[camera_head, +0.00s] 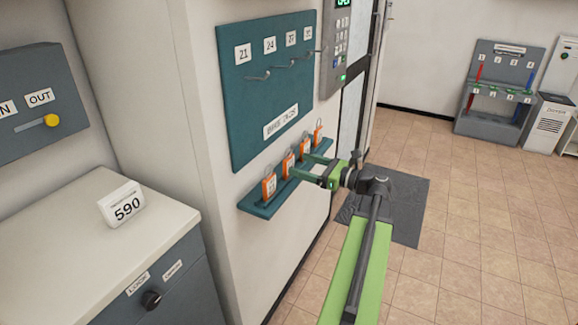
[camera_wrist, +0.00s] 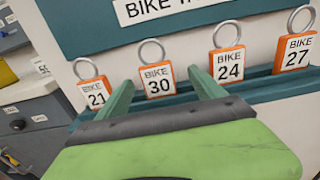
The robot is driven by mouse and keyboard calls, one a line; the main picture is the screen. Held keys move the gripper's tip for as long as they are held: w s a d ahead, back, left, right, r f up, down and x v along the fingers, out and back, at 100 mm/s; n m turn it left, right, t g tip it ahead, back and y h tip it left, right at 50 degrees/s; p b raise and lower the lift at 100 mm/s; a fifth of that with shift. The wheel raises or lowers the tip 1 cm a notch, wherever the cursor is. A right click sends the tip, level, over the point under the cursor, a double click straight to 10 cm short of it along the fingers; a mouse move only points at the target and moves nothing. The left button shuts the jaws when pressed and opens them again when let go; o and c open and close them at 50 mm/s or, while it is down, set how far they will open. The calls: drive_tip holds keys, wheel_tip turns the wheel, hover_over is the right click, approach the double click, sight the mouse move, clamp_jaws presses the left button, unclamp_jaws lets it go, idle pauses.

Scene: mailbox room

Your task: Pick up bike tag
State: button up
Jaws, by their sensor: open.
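Several orange bike tags with metal rings stand upright in a row on a teal ledge (camera_head: 262,207). In the wrist view they read, left to right, BIKE 21 (camera_wrist: 94,95), BIKE 30 (camera_wrist: 157,82), BIKE 24 (camera_wrist: 228,66) and BIKE 27 (camera_wrist: 295,53). My green gripper (camera_head: 299,167) is at the ledge, open and empty. In the wrist view its two fingers (camera_wrist: 162,84) point at the row, with BIKE 30 showing between them. BIKE 24 is just right of the right finger. I cannot tell whether the fingers touch any tag.
A teal board (camera_head: 262,100) above the ledge has hooks under labels 21, 24, 27 and one unclear label. A keypad (camera_head: 337,50) is beside it. A counter with a 590 card (camera_head: 122,206) stands left. A dark mat (camera_head: 408,190) and open tiled floor lie right.

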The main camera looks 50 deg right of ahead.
sight(292, 162)
drive_tip(key=x, duration=0.3)
drive_tip(key=shift+a+x, duration=0.15)
drive_tip(key=shift+x, duration=1.2)
drive_tip(key=shift+a+x, duration=0.1)
drive_tip(key=shift+x, duration=1.25)
drive_tip(key=shift+s+r, duration=0.1)
drive_tip(key=c, duration=1.4)
drive_tip(key=shift+c, duration=0.2)
drive_tip(key=shift+r+p, duration=0.55)
drive_tip(key=shift+p, duration=0.1)
drive_tip(key=r+p+v, duration=0.2)
drive_tip(key=v, duration=1.6)
drive_tip(key=shift+r, duration=0.2)
